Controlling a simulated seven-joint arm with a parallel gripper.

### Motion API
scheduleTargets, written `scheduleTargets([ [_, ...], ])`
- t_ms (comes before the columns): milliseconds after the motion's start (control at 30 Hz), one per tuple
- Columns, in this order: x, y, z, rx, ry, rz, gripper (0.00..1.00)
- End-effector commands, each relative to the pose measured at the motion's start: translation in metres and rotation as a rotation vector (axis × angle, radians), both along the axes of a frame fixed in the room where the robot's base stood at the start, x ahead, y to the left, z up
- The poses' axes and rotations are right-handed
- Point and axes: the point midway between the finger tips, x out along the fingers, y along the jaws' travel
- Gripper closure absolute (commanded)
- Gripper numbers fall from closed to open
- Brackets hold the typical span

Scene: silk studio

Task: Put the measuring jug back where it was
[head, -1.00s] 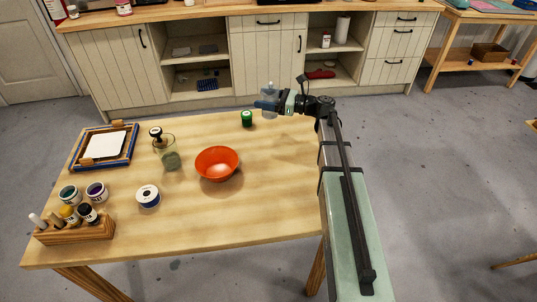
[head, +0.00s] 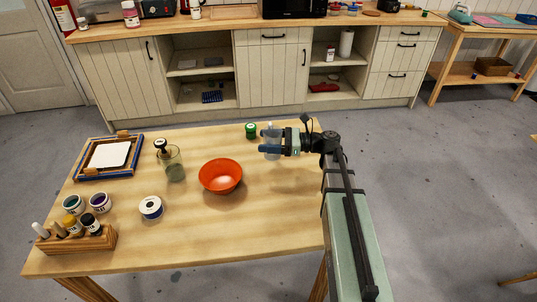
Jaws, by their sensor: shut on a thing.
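The measuring jug (head: 271,131) is a clear, pale vessel near the back right of the wooden table (head: 200,240). My gripper (head: 270,142) is shut on it from the right, with its dark blue fingers across the jug's sides. The jug looks upright. The fingers hide part of its body, and I cannot tell whether its base touches the table.
A green-lidded jar (head: 251,130) stands close to the left of the jug. The table's right-hand part is clear.

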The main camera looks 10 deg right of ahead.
Motion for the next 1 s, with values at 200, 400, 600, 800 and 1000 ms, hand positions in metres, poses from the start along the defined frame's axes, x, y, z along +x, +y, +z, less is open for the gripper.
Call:
scheduleTargets([
  [200,0.0,0.0,-0.015,0.001,0.0,-0.001,0.69],
  [400,0.0,0.0,-0.024,0.001,0.001,-0.001,0.69],
  [600,0.001,0.0,-0.046,0.001,0.002,-0.001,0.69],
  [800,0.0,0.0,-0.053,0.001,-0.001,-0.001,0.69],
  [1000,0.0,0.0,-0.053,0.001,-0.001,-0.001,0.69],
])
